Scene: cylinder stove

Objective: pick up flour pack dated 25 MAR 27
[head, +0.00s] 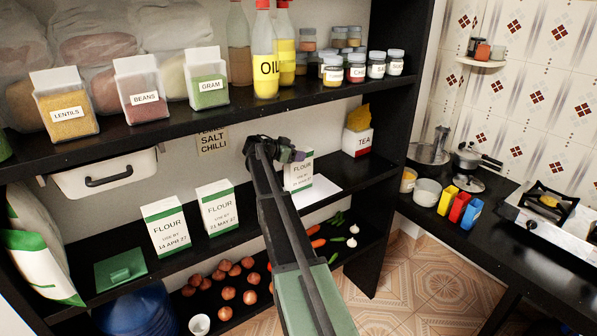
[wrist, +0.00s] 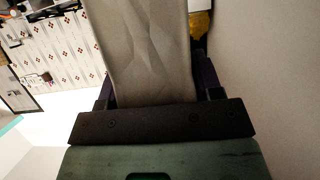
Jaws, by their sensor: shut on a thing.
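My gripper (head: 287,153) is at the middle shelf, at the top of a white FLOUR pack (head: 299,174) with a green top; its date is too small to read surely. In the wrist view a pale, creased pack (wrist: 150,50) fills the space between the fingers, and my gripper (wrist: 152,85) is shut on it. The pack looks upright; whether it touches the shelf is unclear. Two more flour packs stand to the left: one dated 14 APR 27 (head: 166,232) and one that seems to read 21 MAY 27 (head: 218,208).
A TEA box (head: 357,142) stands to the right on the same shelf, beyond a white sheet (head: 318,190). The upper shelf (head: 185,118) with jars and bottles is close above. Onions and vegetables lie below.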

